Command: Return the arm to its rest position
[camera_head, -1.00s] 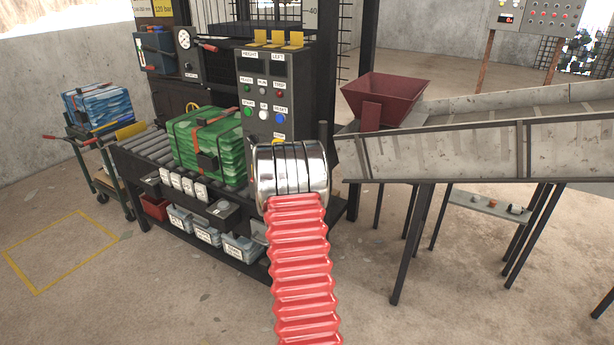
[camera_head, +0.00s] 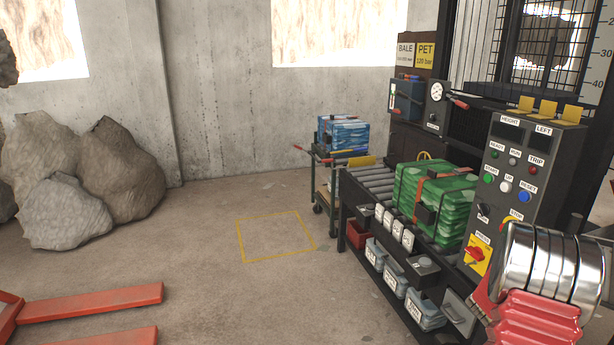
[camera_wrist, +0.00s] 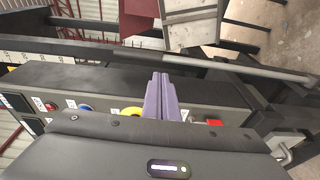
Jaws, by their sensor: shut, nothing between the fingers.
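My gripper (camera_wrist: 161,90) shows in the wrist view as two purple fingers pressed together, with nothing between them. In the head view my chrome and red ribbed arm stands at the lower right, and I cannot make out the fingers there. The control panel (camera_head: 514,160) is just behind the arm, with green, white and blue buttons and a red switch on a yellow plate. In the wrist view the panel (camera_wrist: 95,84) lies sideways beyond the fingers. Whether the fingers touch it I cannot tell.
A green strapped bale (camera_head: 437,200) sits on the roller table (camera_head: 365,180). A cart (camera_head: 322,185) carries a blue bale (camera_head: 343,133). A yellow floor outline (camera_head: 240,240) is empty. Boulders (camera_head: 65,210) and red forks (camera_head: 95,303) are at left. The middle floor is clear.

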